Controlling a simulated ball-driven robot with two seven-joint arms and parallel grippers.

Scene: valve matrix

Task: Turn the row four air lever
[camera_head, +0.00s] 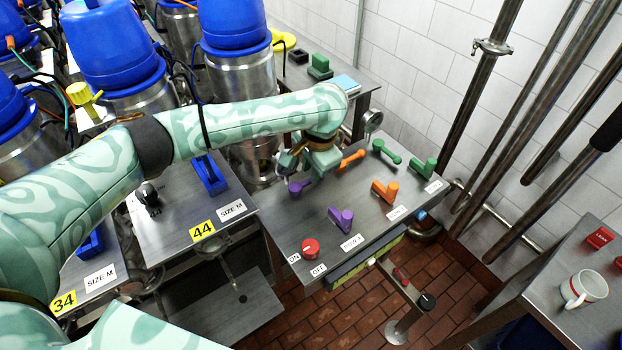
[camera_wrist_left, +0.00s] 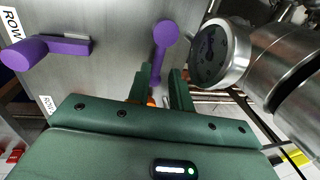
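My left gripper (camera_head: 300,178) hangs over the far left part of the steel valve panel (camera_head: 285,225), at the far purple lever (camera_head: 298,188). In the left wrist view, this purple lever (camera_wrist_left: 166,34) has a round hub, and its thin handle runs between the two spread fingers (camera_wrist_left: 162,82). A gap shows beside the handle, so the gripper looks open around it, not clamped. A nearer purple lever (camera_head: 342,219), also in the wrist view (camera_wrist_left: 45,48), stands by a "ROW" label (camera_head: 351,243) whose number I cannot read. My right gripper is not in view.
Orange levers (camera_head: 385,191) and green levers (camera_head: 424,168) stand farther right on the panel. A red knob (camera_head: 310,249) sits at the front left corner. Kegs with blue tops (camera_head: 235,22) crowd the back left. Pipes (camera_head: 480,90) line the wall. A mug (camera_head: 584,288) stands at right.

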